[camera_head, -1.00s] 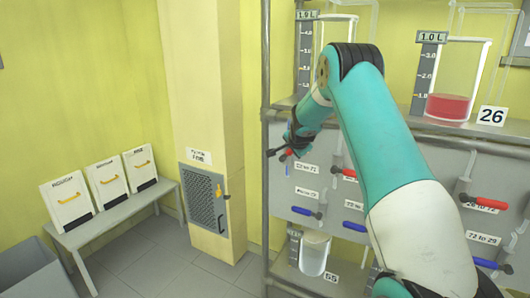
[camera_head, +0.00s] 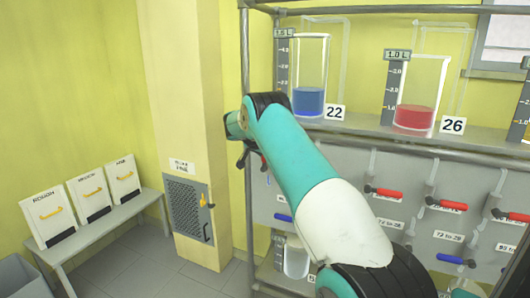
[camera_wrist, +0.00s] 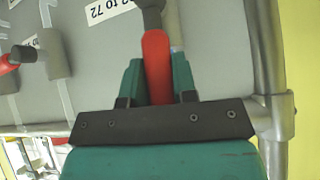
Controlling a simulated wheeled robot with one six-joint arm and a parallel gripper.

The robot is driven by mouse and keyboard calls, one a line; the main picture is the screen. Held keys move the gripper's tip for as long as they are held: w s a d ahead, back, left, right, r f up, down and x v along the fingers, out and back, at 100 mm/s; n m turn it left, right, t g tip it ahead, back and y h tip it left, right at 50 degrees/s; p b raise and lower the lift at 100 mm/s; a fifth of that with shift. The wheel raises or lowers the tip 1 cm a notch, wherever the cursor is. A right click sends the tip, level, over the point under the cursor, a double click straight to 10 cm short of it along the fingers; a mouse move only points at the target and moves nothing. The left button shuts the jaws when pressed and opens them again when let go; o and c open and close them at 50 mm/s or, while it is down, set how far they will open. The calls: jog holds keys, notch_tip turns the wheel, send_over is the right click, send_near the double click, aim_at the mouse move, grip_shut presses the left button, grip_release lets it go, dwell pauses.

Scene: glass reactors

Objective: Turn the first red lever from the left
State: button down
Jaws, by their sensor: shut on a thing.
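The first red lever from the left (camera_wrist: 157,55) runs down from a dark pivot in the wrist view. My gripper (camera_wrist: 158,88) has a teal finger on each side of it and is shut on it. In the head view my arm covers most of this spot; my gripper (camera_head: 250,156) shows only partly at the left end of the panel, with a small bit of red beside it. A label (camera_wrist: 108,10) ending in "to 72" is beside the lever. Another red lever (camera_wrist: 10,60) is at the left of the wrist view.
More red levers (camera_head: 383,192) and blue levers (camera_head: 455,260) sit on the grey panel to the right. Above, a shelf holds beakers with blue liquid (camera_head: 308,101) and red liquid (camera_head: 413,117). A vertical rack post (camera_head: 247,220) is close to my gripper.

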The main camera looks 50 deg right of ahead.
dwell(0.4)
jog(key=c, duration=0.9)
grip_release()
jog(key=shift+w+a, duration=0.1)
jog(key=b+v, duration=0.5)
jog(key=v, duration=1.2)
jog(key=shift+a, duration=0.2)
